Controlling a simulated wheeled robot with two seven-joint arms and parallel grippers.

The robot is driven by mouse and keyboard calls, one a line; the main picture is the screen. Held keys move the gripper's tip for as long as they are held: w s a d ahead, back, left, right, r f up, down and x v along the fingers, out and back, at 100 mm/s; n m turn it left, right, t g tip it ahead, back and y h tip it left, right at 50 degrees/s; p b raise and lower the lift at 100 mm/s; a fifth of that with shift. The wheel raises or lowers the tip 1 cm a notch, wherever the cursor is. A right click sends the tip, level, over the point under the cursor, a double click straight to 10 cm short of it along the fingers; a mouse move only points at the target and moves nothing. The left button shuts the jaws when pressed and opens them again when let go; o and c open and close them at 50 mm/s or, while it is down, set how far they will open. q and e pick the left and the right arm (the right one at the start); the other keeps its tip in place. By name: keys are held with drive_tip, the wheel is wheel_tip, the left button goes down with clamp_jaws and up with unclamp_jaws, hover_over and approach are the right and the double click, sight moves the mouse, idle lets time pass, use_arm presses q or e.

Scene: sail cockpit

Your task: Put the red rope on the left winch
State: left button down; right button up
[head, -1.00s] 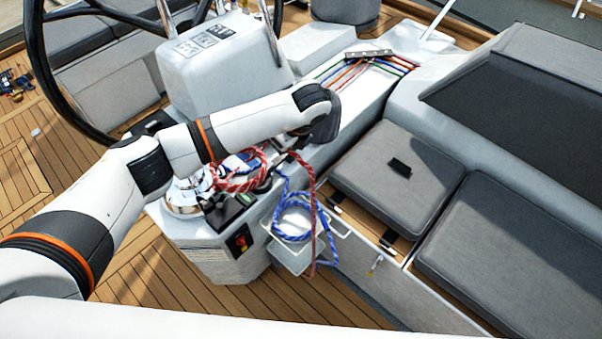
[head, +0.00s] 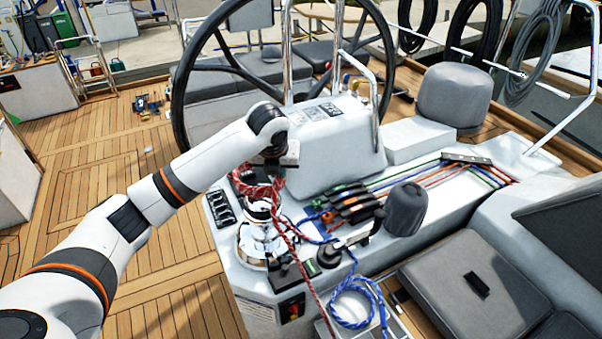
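The left winch (head: 253,245) is a shiny chrome drum on the white console. The red rope (head: 257,191) is bunched in loops just above the winch top. One strand runs down past the winch's right side towards the front of the console. My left gripper (head: 279,170) reaches in from the left and points down over the winch. The red loops hang at its fingertips, held above the drum. The fingers themselves are small and partly hidden by the rope. I cannot tell whether any loop touches the drum. My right gripper is not in view.
A dark covered winch (head: 406,208) stands to the right, beside a row of black clutches (head: 354,203). A blue rope (head: 352,303) lies coiled at the front. The steering wheel (head: 187,85) rises behind my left arm. Open teak deck (head: 160,270) lies left of the console.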

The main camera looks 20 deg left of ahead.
sight(277, 179)
use_arm(q)
drive_tip(key=shift+a, duration=0.2)
drive_tip(key=shift+w+f, duration=0.1)
drive_tip(key=shift+f, duration=2.05)
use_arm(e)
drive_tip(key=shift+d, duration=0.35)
use_arm(q)
drive_tip(key=shift+r, duration=0.1)
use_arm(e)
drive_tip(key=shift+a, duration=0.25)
use_arm(q)
drive_tip(key=shift+f, duration=0.2)
drive_tip(key=shift+f+b, duration=0.6)
drive_tip(key=shift+f, duration=1.75)
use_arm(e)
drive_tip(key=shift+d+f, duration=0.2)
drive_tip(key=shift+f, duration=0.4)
use_arm(q)
drive_tip(key=shift+f, duration=0.15)
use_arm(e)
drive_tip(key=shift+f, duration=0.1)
